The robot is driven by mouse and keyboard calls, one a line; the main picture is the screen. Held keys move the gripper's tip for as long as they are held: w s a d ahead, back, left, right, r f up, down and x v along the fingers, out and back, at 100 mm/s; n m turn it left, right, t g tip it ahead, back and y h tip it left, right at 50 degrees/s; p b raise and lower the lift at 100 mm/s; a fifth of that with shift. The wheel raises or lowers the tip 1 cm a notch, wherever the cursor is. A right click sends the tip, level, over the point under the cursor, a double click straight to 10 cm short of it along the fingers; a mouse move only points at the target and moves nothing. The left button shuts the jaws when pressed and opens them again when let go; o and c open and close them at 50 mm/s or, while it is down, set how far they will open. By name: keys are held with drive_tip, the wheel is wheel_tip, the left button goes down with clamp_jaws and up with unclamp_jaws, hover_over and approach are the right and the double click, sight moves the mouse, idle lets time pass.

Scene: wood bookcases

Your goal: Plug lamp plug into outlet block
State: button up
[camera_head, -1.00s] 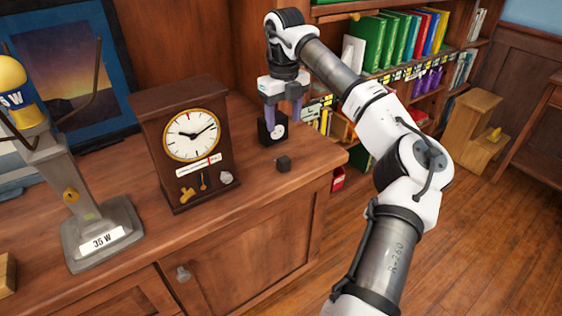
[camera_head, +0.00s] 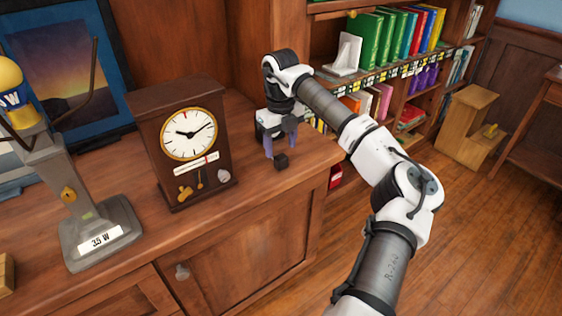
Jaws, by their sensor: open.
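A small dark cube (camera_head: 281,162), which looks like the plug, lies on the cabinet top near its front right edge. My gripper (camera_head: 281,148) is open, its two purple fingers pointing down just above and behind the cube. I cannot tell whether they touch it. The black outlet block is hidden behind my gripper. The lamp (camera_head: 95,235) stands at the left, with a grey base, a "35 W" label and a yellow bulb (camera_head: 20,95). No cord is visible between the lamp and the cube.
A brown clock (camera_head: 185,145) stands upright between the lamp and my gripper. A framed picture (camera_head: 60,60) leans at the back left. The cabinet top (camera_head: 240,185) is clear around the cube. A bookcase with books (camera_head: 390,40) is behind my arm.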

sight(281, 156)
drive_tip(key=shift+f, duration=0.1)
drive_tip(key=f+p, duration=0.1)
drive_tip(key=f, duration=0.4)
drive_tip(key=shift+w, duration=0.2)
drive_tip(key=c, duration=1.1)
drive_tip(key=shift+r, duration=0.15)
wheel_tip(281, 156, up, 20)
drive_tip(key=shift+f+b, duration=0.1)
drive_tip(key=shift+b, duration=0.35)
